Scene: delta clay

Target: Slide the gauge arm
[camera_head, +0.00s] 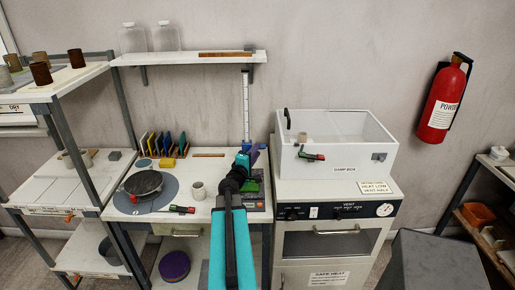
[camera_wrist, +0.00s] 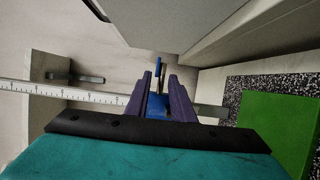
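The height gauge shows as a white upright scale (camera_head: 246,110) at the back of the bench. Its scale (camera_wrist: 70,92) crosses the left of the wrist view. A blue piece, which looks like the gauge arm (camera_wrist: 157,105), shows between the purple fingers of my gripper (camera_wrist: 160,76). The fingertips stand a little apart; whether they touch the blue piece I cannot tell. In the head view my gripper (camera_head: 250,153) is at the lower part of the scale, and my own arm hides much of the gauge's base.
A green block (camera_wrist: 275,130) on a speckled plate lies right of my gripper. The white damp box (camera_head: 345,165) stands close on the right. A dark bowl on a wheel (camera_head: 128,205), a pale cup (camera_head: 198,190) and a red-and-green tool (camera_head: 182,209) are left of my arm.

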